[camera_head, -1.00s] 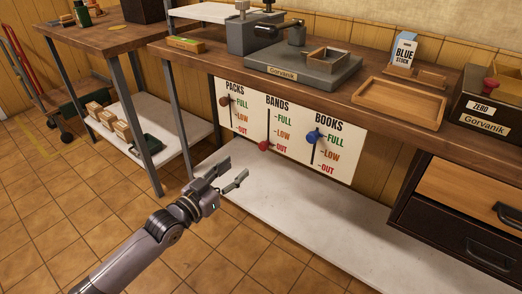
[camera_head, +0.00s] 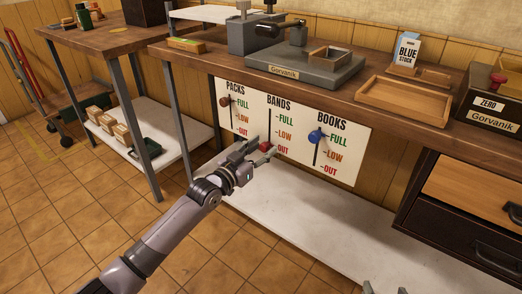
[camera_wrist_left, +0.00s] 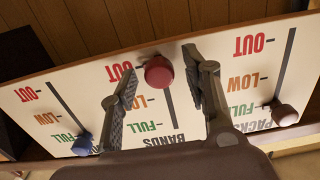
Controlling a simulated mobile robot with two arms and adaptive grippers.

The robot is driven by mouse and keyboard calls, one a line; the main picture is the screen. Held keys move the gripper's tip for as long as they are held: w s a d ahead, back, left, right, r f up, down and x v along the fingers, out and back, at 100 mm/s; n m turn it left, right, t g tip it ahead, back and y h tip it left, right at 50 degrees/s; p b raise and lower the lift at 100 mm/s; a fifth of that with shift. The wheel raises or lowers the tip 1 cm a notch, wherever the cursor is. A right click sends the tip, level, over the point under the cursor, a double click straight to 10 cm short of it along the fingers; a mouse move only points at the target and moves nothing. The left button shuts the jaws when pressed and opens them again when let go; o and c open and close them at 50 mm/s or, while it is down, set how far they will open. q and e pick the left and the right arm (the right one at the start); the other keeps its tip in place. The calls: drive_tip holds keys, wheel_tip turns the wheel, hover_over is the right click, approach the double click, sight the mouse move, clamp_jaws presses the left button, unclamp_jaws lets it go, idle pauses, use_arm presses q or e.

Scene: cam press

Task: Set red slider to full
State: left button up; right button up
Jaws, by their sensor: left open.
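The red slider knob (camera_head: 265,147) is at the bottom of the BANDS track, beside OUT, on the white panel (camera_head: 345,170) under the workbench. My left gripper (camera_head: 262,145) is at it, with its fingers open. In the left wrist view, which shows the panel upside down, the red knob (camera_wrist_left: 159,72) lies in the gap between the open fingertips (camera_wrist_left: 160,66), near OUT; I cannot tell whether either finger touches it. Grey tips of what looks like my right gripper (camera_head: 385,288) just enter at the bottom edge; its opening is unclear.
On the same panel, the brown PACKS knob (camera_head: 225,101) and the blue BOOKS knob (camera_head: 315,135) both stand near FULL. The white lower shelf (camera_head: 300,220) below is bare. The wooden bench edge (camera_head: 300,90) overhangs the panel; dark drawers (camera_head: 450,225) stand at right.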

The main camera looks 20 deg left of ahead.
use_arm(q)
drive_tip(key=shift+c, duration=0.4)
clamp_jaws()
idle(0.4)
